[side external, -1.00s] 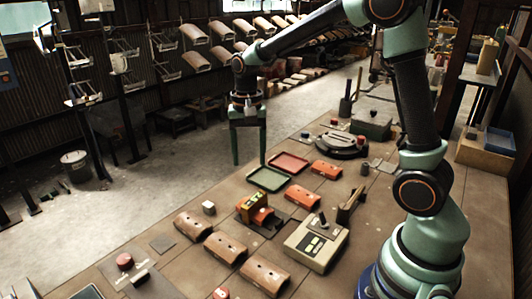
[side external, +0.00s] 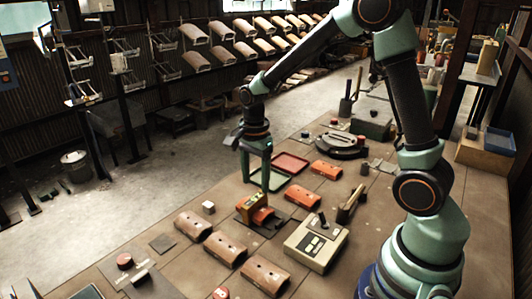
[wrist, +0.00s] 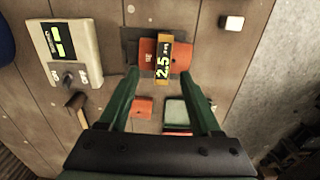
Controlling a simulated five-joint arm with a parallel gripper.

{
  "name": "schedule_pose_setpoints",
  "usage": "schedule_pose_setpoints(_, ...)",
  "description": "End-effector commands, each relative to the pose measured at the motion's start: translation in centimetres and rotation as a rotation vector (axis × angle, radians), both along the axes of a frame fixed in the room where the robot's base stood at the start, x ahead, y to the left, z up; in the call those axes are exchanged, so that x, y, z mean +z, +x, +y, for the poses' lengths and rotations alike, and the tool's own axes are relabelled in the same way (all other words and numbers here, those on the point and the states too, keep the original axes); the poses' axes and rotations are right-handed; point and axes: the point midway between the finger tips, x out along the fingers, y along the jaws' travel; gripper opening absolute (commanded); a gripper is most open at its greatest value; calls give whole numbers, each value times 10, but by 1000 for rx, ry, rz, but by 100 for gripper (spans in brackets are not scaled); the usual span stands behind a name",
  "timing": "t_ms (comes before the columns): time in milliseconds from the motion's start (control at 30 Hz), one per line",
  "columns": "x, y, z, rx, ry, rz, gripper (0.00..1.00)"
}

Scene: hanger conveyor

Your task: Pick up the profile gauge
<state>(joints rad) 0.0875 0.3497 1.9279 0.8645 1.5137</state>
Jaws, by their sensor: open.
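The profile gauge (side external: 249,205) is a small yellow and dark block with a lit readout. It sits across an orange curved tile (side external: 264,216) on a dark pad. In the wrist view the gauge (wrist: 163,60) shows "2.5" and lies over the tile (wrist: 146,56). My gripper (side external: 255,185) points down, just above and behind the gauge, with green fingers apart and nothing between them. In the wrist view my gripper (wrist: 160,75) has one fingertip on each side of the gauge's near end, apart from it.
A beige control box (side external: 312,243) with a knob stands right of the gauge. A green tray (side external: 257,184) and a red tray (side external: 291,162) lie behind. Several curved tiles (side external: 226,248) lie in front.

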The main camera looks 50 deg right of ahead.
Motion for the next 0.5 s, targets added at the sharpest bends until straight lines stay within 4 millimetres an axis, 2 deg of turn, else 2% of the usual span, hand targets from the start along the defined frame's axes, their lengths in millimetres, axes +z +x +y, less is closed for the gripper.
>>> schedule_pose_setpoints(167,-14,1,0,1,0,4,65)
schedule_pose_setpoints(400,-47,5,0,1,0,3,65)
schedule_pose_setpoints(500,-53,5,0,1,0,1,65)
